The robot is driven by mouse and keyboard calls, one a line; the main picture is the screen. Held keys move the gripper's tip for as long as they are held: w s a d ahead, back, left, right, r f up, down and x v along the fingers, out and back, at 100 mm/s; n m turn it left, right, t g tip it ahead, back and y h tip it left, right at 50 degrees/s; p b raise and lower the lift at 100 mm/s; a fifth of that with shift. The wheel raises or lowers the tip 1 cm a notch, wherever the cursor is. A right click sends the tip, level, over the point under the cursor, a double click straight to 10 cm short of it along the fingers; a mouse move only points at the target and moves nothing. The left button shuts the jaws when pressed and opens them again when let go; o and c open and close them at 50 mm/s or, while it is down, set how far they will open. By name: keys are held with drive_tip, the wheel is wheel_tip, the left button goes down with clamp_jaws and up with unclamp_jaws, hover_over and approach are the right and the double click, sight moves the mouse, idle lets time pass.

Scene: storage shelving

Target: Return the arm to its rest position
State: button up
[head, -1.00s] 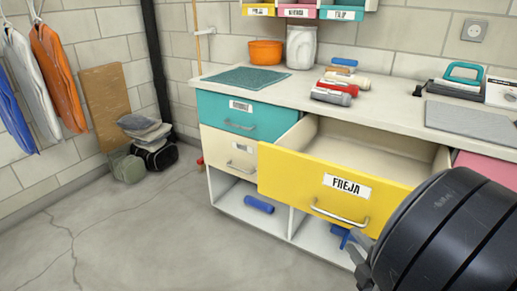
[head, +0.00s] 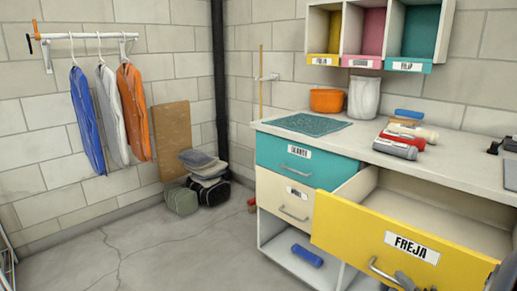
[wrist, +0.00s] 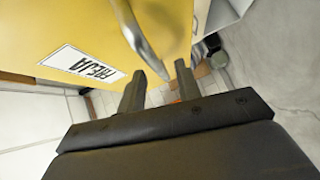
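My gripper (wrist: 160,82) is open in the wrist view, its two dark fingers apart with nothing held between them. The metal handle (wrist: 138,38) of the yellow drawer shows just beyond the fingertips; I cannot tell whether they touch. In the head view the yellow drawer (head: 350,232), labelled FREJA, is pulled out and looks empty where its inside shows. A dark piece of my gripper shows by its handle (head: 384,270) at the bottom edge. Most of my arm is outside the head view.
The open drawer juts into the room from the white workbench (head: 470,171). Red, grey and cream rolls (head: 395,149) lie on top. An orange pot (head: 326,100) and pale jar (head: 364,98) stand behind. Bags (head: 205,180) lie by the wall. The floor (head: 160,245) at left is clear.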

sight(396, 283)
drive_tip(key=shift+w+d+f+b, duration=0.1)
drive_tip(key=shift+w+b, duration=0.05)
drive_tip(key=shift+w, duration=0.65)
drive_tip(key=shift+w+f+b, duration=0.1)
drive_tip(key=shift+w+b, duration=0.05)
drive_tip(key=shift+w, duration=0.6)
drive_tip(key=shift+f, duration=0.1)
